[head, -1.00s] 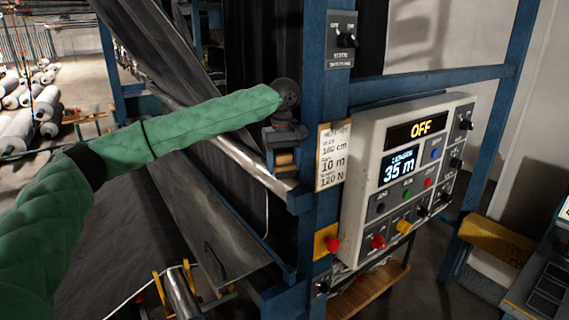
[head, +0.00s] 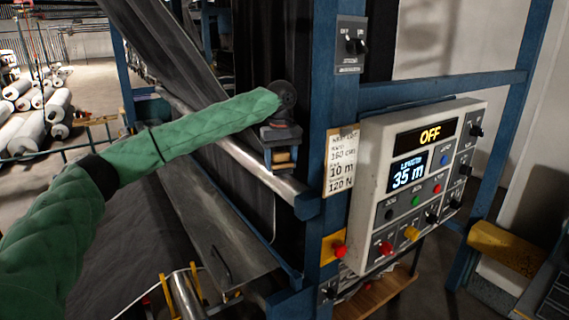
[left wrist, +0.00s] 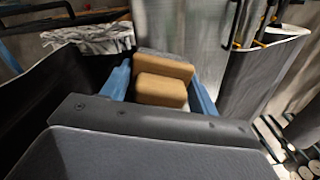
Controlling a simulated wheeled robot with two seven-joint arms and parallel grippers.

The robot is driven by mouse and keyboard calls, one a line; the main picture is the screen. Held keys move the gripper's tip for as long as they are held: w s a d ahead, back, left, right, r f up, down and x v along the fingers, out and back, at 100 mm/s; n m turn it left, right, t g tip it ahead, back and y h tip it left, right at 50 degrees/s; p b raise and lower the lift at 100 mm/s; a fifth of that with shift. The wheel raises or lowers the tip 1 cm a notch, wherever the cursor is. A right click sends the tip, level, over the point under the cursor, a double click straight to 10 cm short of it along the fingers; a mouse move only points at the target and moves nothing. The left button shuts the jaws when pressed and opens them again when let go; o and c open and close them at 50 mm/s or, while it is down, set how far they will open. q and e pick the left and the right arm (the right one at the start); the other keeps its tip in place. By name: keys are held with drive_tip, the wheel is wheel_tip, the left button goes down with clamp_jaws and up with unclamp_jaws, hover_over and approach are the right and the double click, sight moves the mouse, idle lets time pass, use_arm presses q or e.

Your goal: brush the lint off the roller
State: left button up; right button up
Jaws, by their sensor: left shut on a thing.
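My left gripper (head: 281,148) is shut on a tan wooden block that looks like the brush (head: 283,157). The block also shows between the blue fingers in the left wrist view (left wrist: 161,90); any bristles are hidden. A long shiny metal roller (head: 235,153) slopes across the blue frame, and the gripper is over its near end. I cannot tell whether the brush touches it. In the left wrist view a grey metallic surface (left wrist: 180,35) is beyond the block. No lint can be made out clearly. My right gripper is not in view.
A blue machine frame post (head: 331,110) stands just right of the gripper. A control panel (head: 372,215) reads OFF and 35 m. Grey fabric (head: 155,45) hangs behind my arm. White rolls (head: 30,130) lie at the far left. A crumpled pale material (left wrist: 90,38) shows in the wrist view.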

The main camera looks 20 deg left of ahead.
sight(292, 180)
use_arm(q)
drive_tip(key=shift+w+a, duration=0.7)
drive_tip(key=shift+a, duration=0.2)
drive_tip(key=shift+w+a, duration=0.7)
drive_tip(key=shift+a, duration=0.2)
drive_tip(key=shift+f, duration=0.15)
drive_tip(key=shift+s+d, duration=0.1)
drive_tip(key=shift+s+d, duration=0.65)
drive_tip(key=shift+d, duration=0.15)
drive_tip(key=shift+s+d+r, duration=0.15)
drive_tip(key=shift+s+d, duration=0.6)
drive_tip(key=shift+d, duration=0.25)
drive_tip(key=shift+s+d+r, duration=0.1)
drive_tip(key=shift+s+d, duration=0.6)
drive_tip(key=shift+d, duration=0.25)
drive_tip(key=shift+s+d+f, duration=0.15)
drive_tip(key=shift+s+d, duration=0.95)
drive_tip(key=shift+d, duration=0.25)
drive_tip(key=shift+r, duration=3)
